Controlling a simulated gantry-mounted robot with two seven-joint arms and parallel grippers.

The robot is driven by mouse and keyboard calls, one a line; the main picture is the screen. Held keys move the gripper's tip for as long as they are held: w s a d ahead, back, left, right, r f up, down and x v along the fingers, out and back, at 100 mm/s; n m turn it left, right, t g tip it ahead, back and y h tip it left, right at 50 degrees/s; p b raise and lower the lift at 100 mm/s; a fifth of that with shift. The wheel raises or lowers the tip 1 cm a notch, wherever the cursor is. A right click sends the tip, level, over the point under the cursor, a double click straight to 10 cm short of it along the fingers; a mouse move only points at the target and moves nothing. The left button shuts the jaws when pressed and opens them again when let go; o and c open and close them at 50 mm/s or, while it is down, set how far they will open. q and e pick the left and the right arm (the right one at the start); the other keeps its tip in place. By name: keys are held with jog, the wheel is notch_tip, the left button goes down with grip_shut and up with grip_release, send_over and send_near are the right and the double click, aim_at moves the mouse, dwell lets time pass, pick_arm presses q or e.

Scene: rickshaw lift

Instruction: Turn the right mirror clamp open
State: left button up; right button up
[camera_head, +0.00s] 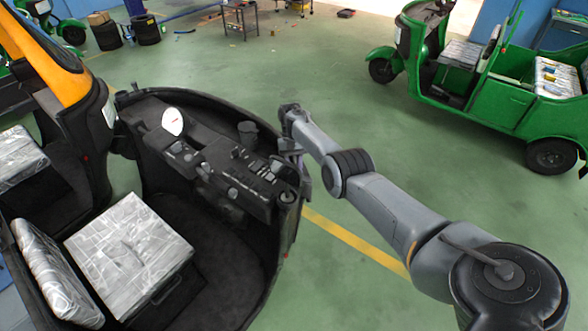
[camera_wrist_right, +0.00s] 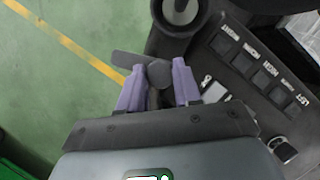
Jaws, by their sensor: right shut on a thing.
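The right mirror clamp (camera_wrist_right: 157,74) is a dark grey piece with a round knob and a flat lever that points to the left in the right wrist view. My right gripper (camera_wrist_right: 158,85) has its two purple fingers on either side of the clamp's knob and is shut on it. In the head view my right gripper (camera_head: 304,175) is at the right edge of the black dashboard (camera_head: 225,165), small and partly hidden by the dashboard and my arm. The clamp cannot be made out there. My left gripper is not in view.
A dark round cup-like part (camera_wrist_right: 180,15) sits just beyond the fingers. A panel with several labelled switches (camera_wrist_right: 262,75) is to the right. Seats (camera_head: 130,250) are behind the dashboard. A green rickshaw (camera_head: 500,90) stands at the upper right, with open floor (camera_head: 330,70) between.

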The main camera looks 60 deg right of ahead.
dwell(0.4)
jog(key=o, duration=1)
jog(key=shift+o, duration=0.2)
jog(key=shift+r, duration=0.15)
